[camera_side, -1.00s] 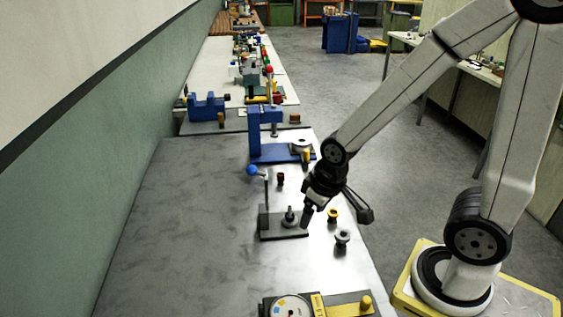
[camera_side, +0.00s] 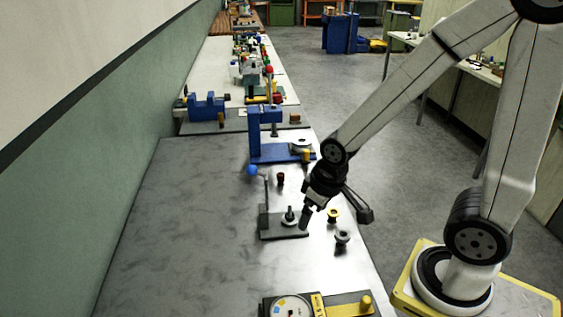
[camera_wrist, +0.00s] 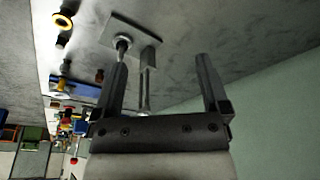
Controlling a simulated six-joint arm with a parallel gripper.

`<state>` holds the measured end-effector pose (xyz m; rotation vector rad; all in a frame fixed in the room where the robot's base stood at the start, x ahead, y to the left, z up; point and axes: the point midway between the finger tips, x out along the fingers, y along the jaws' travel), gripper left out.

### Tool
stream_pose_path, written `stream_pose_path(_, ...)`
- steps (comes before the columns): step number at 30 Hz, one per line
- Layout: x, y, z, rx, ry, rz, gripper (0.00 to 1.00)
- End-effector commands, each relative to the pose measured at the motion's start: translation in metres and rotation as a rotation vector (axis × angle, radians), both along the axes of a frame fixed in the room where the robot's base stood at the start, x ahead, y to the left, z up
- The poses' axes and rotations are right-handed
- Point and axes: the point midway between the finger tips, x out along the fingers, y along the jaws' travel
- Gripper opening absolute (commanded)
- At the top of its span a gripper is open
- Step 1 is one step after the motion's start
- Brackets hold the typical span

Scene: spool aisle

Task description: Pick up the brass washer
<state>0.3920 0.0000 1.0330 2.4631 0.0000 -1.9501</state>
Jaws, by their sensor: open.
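My gripper (camera_side: 305,219) is open and empty above the steel table, beside a dark base plate (camera_side: 270,234). Its two fingers spread apart in the wrist view (camera_wrist: 162,66). The plate also shows in the wrist view (camera_wrist: 136,27), with a small grey stepped post (camera_side: 289,216) on it. A yellow ring-topped piece (camera_side: 333,214) stands on the table to the right of my gripper, and it appears at upper left in the wrist view (camera_wrist: 63,20). I cannot tell whether this ring is the brass washer; no other washer is clear.
A blue-knobbed lever (camera_side: 252,170) rises at the plate's left. A grey spool (camera_side: 342,239) and a dark red piece (camera_side: 280,179) stand nearby. A blue press (camera_side: 254,135) is behind, and a dial gauge (camera_side: 291,307) is in front. The table's left side is clear.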

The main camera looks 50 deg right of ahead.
Motion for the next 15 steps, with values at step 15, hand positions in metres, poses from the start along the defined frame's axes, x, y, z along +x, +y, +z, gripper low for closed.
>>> stream_pose_path(15, 0.021, -0.033, -0.010, 0.053, 0.044, -0.347, 0.95)
